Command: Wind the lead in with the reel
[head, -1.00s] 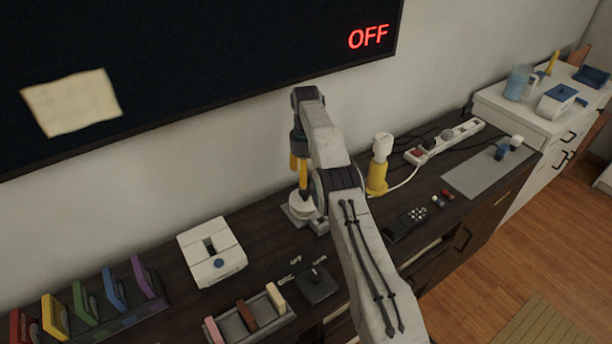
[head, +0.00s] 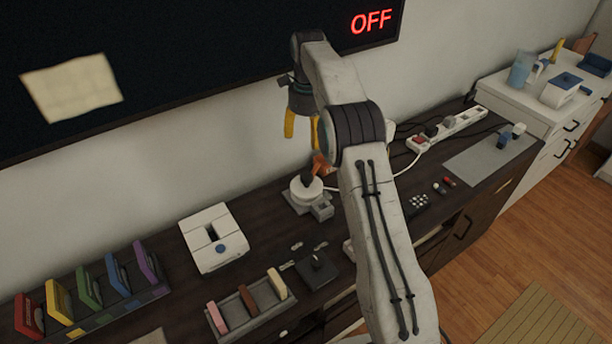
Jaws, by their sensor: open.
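The reel (head: 303,191) is a round white drum on a grey base on the dark cabinet top, below the screen. A dark and orange upright piece (head: 316,169) shows just above it; it looks like the reel's handle, partly behind my arm. The white lead (head: 400,171) curves over the cabinet top toward the power strip (head: 449,129); its end by the reel is hidden behind my arm. My gripper (head: 302,128) points down with its yellow fingers apart and empty, above the reel and clear of it.
A white box with a blue button (head: 214,240) stands left of the reel. A tray of coloured blocks (head: 247,309) and a black joystick-like box (head: 317,270) lie in front. A rack of coloured cases (head: 90,290) is at far left. The screen (head: 200,60) hangs close behind my gripper.

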